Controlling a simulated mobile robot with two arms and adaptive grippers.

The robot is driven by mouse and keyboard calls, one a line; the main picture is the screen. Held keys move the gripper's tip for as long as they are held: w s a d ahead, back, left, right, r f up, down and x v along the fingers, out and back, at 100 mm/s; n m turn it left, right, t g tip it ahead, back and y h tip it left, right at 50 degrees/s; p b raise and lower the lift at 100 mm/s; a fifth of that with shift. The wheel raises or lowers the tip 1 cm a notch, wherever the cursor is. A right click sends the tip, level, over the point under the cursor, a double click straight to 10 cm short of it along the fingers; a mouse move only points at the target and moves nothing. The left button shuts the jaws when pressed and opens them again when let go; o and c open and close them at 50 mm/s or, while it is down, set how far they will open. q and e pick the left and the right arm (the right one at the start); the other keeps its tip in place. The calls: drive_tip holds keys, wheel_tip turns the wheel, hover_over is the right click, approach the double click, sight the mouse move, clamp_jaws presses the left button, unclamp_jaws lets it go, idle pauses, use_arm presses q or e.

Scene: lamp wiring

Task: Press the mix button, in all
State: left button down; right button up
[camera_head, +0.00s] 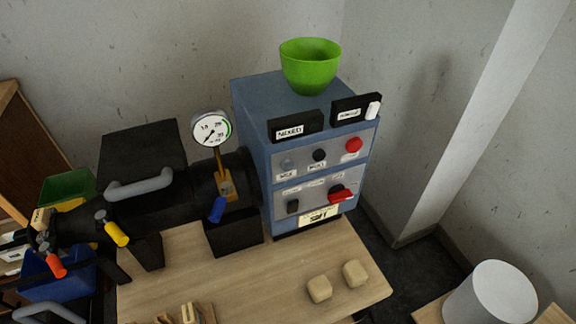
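A blue machine cabinet (255,130) stands on the wooden table. Its front has an upper grey panel with a pale grey button (287,165), a black button (319,155) and a red button (353,145). Small labels sit beneath the buttons; they are too blurred to tell surely which one says mix. A black sign (295,126) above the panel reads "MIXED". A second black sign (355,109) with a white piece at its right end is hard to read. A lower panel holds a black switch (292,206) and a red knob (340,193). Neither gripper is clearly visible.
A green bowl (310,65) sits on the cabinet. A black barrel (150,207) with coloured valve handles and a gauge (211,129) extends left. Two tan blocks (319,289) lie on the table (262,285). A white cylinder (490,293) stands at right. Space before the panel looks clear.

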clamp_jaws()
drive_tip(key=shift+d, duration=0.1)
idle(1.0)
